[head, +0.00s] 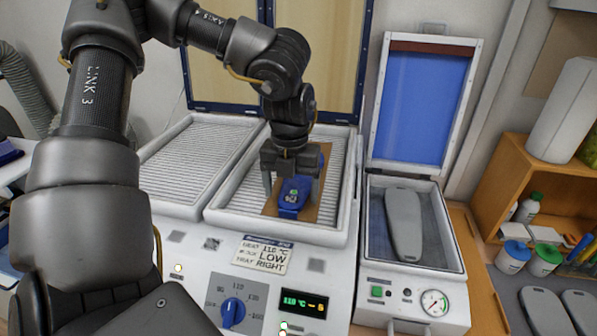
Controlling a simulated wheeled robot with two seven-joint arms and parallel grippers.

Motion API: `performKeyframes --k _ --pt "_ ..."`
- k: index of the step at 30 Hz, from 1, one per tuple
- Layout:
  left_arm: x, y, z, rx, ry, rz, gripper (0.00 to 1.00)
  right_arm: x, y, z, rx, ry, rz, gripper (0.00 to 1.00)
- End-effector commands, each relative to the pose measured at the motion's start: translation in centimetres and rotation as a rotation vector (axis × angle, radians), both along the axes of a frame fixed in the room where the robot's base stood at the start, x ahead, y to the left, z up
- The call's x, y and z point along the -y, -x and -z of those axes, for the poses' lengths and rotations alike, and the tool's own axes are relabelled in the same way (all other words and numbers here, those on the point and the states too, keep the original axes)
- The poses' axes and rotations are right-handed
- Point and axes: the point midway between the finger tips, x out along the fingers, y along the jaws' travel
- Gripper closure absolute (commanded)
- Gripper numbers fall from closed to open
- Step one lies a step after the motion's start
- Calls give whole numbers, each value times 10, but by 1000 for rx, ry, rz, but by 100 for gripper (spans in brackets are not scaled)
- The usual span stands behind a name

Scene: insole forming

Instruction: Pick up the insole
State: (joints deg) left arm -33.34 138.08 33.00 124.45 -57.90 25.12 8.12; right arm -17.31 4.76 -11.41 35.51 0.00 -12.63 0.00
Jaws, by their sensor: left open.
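A blue insole (294,192) with a small light and green print lies on a brown sheet (326,200) in the right-hand ribbed tray (233,200) of the heating machine. My left gripper (291,190) comes down from above, fingers pointing down. It is open, with one finger on each side of the insole. The gripper body hides part of the insole, and I cannot tell whether the fingers touch it. My right gripper is not in view.
The left ribbed tray (192,165) is empty. Raised lids stand behind the trays. At right, an open press (449,262) with a blue-lined lid (424,100) holds a grey insole-shaped form (403,225). A wooden shelf (497,165), bottles and more grey forms (546,311) stand further right.

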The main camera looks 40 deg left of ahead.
Motion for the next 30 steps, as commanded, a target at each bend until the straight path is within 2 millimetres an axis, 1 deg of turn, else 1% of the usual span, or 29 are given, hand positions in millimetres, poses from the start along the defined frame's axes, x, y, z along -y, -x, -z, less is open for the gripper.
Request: performKeyframes --k 1,3,9,10,21,30 --pt "0 1 3 -2 1 0 19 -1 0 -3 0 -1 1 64" --pt "0 0 7 -1 0 0 19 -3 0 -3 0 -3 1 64" --pt "0 0 8 2 0 1 19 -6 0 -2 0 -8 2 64" --pt "0 0 8 1 0 1 21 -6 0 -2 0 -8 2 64" --pt "0 0 8 1 0 0 69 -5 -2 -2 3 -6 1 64" --pt "0 0 6 2 0 1 69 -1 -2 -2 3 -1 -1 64"
